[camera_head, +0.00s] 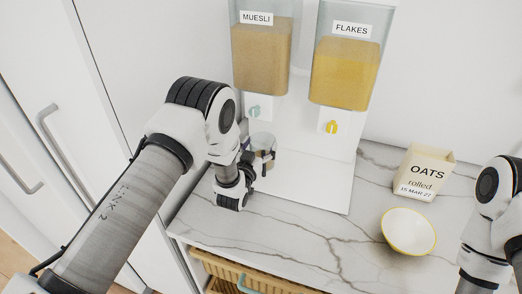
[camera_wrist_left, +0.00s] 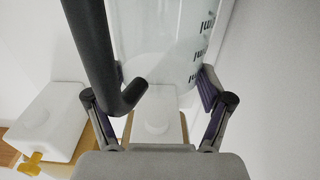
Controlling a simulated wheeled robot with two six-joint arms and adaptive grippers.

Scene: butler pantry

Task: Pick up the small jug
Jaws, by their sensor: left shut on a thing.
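Whether the jug's base touches anything is hidden. My right arm shows at the right edge, but its fingers are out of view.
A muesli dispenser (camera_head: 261,58) and a flakes dispenser (camera_head: 345,72) stand behind the jug on a white base (camera_head: 315,190). An oats box (camera_head: 424,174) and a yellow-rimmed bowl (camera_head: 408,231) stand at the right. The marble counter (camera_head: 290,230) is clear in front.

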